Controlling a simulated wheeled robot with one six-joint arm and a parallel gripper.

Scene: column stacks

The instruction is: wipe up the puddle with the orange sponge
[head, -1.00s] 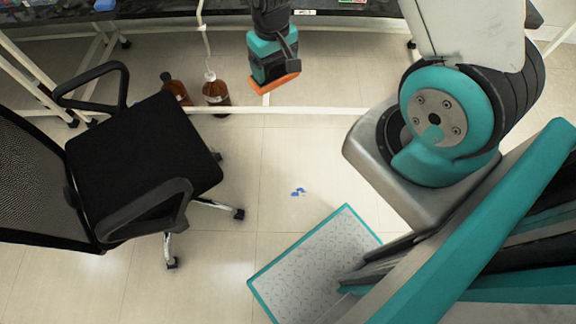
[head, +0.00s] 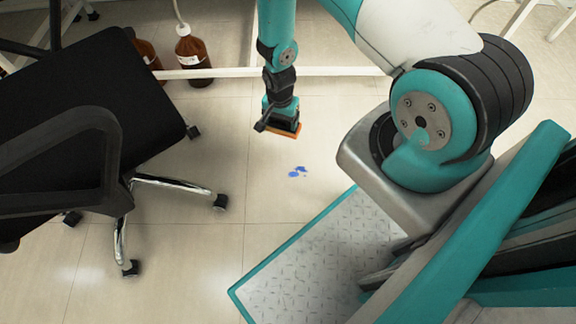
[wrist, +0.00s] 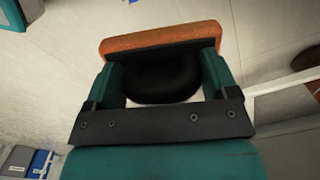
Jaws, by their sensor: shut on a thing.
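My gripper (head: 283,122) is shut on the orange sponge (head: 286,132) and holds it above the floor, just beyond the puddle in the head view. In the wrist view the sponge (wrist: 163,42) spans across both fingers (wrist: 160,75) at the top of the picture. The sponge appears apart from the puddle. I do not make out the puddle clearly in the wrist view.
A black office chair (head: 85,110) stands on the left, its wheeled legs reaching toward the puddle. Brown bottles (head: 193,58) stand at the back by a white table-frame bar (head: 225,73). The floor around the puddle is clear.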

